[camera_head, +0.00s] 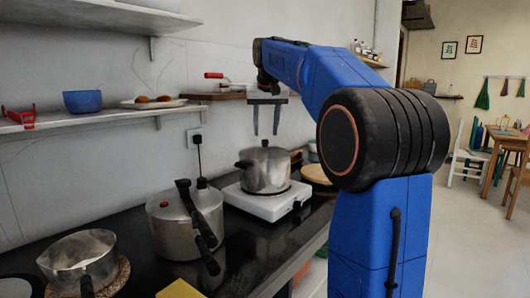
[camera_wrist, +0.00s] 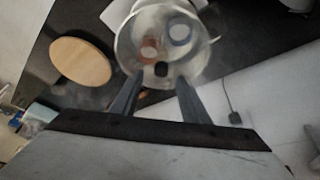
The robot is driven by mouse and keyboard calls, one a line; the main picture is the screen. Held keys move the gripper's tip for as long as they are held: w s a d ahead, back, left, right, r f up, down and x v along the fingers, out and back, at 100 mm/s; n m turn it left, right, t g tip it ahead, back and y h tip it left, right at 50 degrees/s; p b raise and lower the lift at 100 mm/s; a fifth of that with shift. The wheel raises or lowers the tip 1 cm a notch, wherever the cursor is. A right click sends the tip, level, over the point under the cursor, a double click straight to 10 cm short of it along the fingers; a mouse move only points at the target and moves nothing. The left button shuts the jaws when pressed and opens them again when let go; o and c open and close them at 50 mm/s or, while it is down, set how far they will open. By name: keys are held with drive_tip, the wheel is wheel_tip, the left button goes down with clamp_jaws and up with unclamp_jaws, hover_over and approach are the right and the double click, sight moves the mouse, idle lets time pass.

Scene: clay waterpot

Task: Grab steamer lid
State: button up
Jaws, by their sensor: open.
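A shiny metal steamer pot (camera_head: 265,176) stands on a white portable cooker in the head view. Its lid (camera_head: 266,155) sits on top, with a small knob. My gripper (camera_head: 266,130) points down just above the lid, fingers apart and nothing between them. In the wrist view, the round metal top (camera_wrist: 137,28) lies beyond my open gripper (camera_wrist: 158,88). A small dark piece shows near its lower rim, and reddish and blue ring shapes show on or in it; I cannot tell what they are.
A pressure cooker (camera_head: 170,225) with long black handles and a saucepan (camera_head: 75,255) stand at left on the black counter. A round wooden board (camera_wrist: 82,62) lies near the pot. The wall shelf (camera_head: 110,118) holds a blue bowl (camera_head: 82,101) and a plate.

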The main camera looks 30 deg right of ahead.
sight(265, 140)
drive_tip(key=shift+x, duration=1.7)
drive_tip(key=shift+s+a, duration=0.1)
drive_tip(key=shift+a, duration=0.05)
clamp_jaws()
